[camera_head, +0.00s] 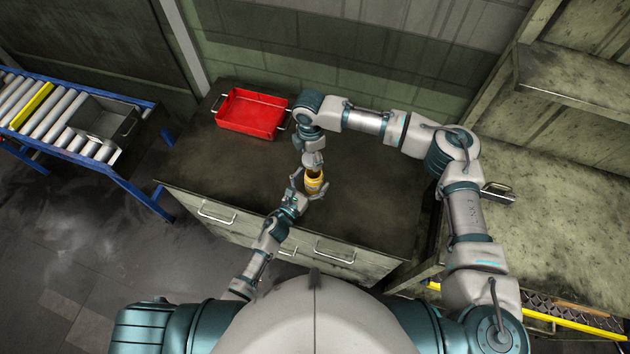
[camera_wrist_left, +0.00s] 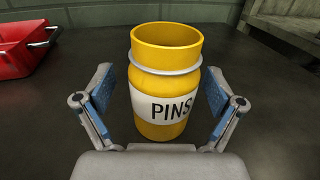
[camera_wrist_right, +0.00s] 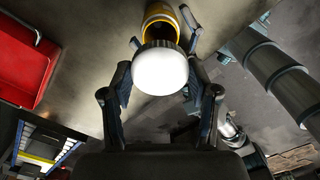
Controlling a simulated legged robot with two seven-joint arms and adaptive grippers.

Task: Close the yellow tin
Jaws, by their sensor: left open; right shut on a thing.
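The yellow tin (camera_head: 314,184) stands upright on the dark worktop. In the left wrist view the tin (camera_wrist_left: 165,80) has a white "PINS" label, a pale ring at its neck and an open mouth. My left gripper (camera_wrist_left: 163,100) is open, with one finger on each side of the tin; small gaps seem to show. In the right wrist view my right gripper (camera_wrist_right: 160,85) is shut on a round white lid (camera_wrist_right: 160,72). The tin's open mouth (camera_wrist_right: 160,28) shows just beyond the lid. In the head view my right gripper (camera_head: 313,160) is close to the tin's top and hides part of it.
A red tray (camera_head: 250,113) sits at the back left of the worktop (camera_head: 375,215). A roller conveyor (camera_head: 45,115) with a grey bin (camera_head: 105,120) stands at the far left. Shelving (camera_head: 575,80) stands at the right. The worktop around the tin is mostly clear.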

